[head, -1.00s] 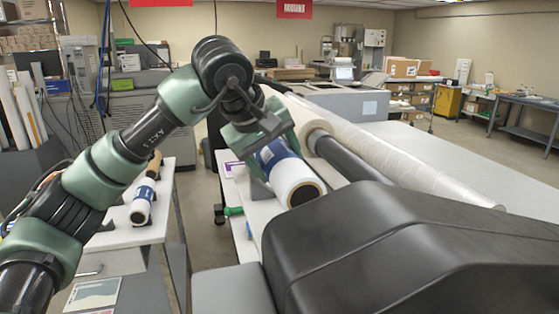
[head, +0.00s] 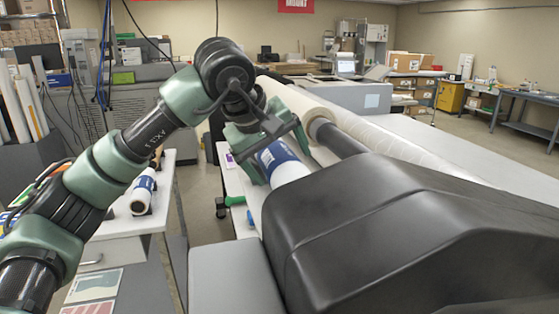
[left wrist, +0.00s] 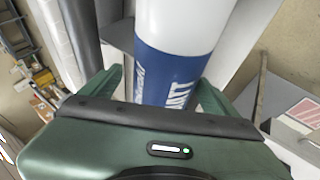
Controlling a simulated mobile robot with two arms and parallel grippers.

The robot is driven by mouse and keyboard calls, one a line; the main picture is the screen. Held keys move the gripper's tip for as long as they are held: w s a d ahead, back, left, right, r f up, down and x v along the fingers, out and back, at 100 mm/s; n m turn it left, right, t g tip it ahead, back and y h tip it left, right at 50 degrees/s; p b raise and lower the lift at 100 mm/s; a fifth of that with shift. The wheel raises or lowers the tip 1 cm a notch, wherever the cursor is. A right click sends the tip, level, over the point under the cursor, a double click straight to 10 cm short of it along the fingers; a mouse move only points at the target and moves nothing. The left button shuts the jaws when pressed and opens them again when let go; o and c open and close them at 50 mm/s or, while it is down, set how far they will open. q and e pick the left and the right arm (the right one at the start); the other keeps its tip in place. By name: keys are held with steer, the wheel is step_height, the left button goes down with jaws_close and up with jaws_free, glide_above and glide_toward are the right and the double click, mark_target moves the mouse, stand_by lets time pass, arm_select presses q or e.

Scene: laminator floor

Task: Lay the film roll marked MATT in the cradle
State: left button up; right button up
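My left gripper (head: 268,150) is shut around a white film roll (head: 288,172) with a blue label. In the left wrist view the roll (left wrist: 180,25) lies between the two green fingers (left wrist: 160,92). Its lettering is upside down and partly covered, and looks like MATT. The roll's near end is hidden behind a large black shape. I cannot make out the cradle for certain; a grey plate (left wrist: 118,35) stands beside the roll in the left wrist view. My right gripper is not in view.
A wide roll of clear film (head: 302,106) and a dark shaft (head: 340,140) lie close right of the held roll. Another blue-labelled roll (head: 143,190) lies on the side table at left. A green-handled tool (head: 235,200) lies below the gripper. Floor shows between the tables.

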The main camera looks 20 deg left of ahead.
arm_select(q)
steer(key=shift+s+r, duration=0.15)
steer(key=b+v, duration=0.1)
steer(key=v, duration=0.5)
steer(key=shift+s+r+b, duration=0.15)
steer(key=shift+r+b, duration=0.05)
steer(key=shift+b, duration=0.15)
steer(key=shift+s+a+r, duration=0.1)
steer(key=shift+s+r, duration=0.15)
steer(key=shift+r, duration=0.15)
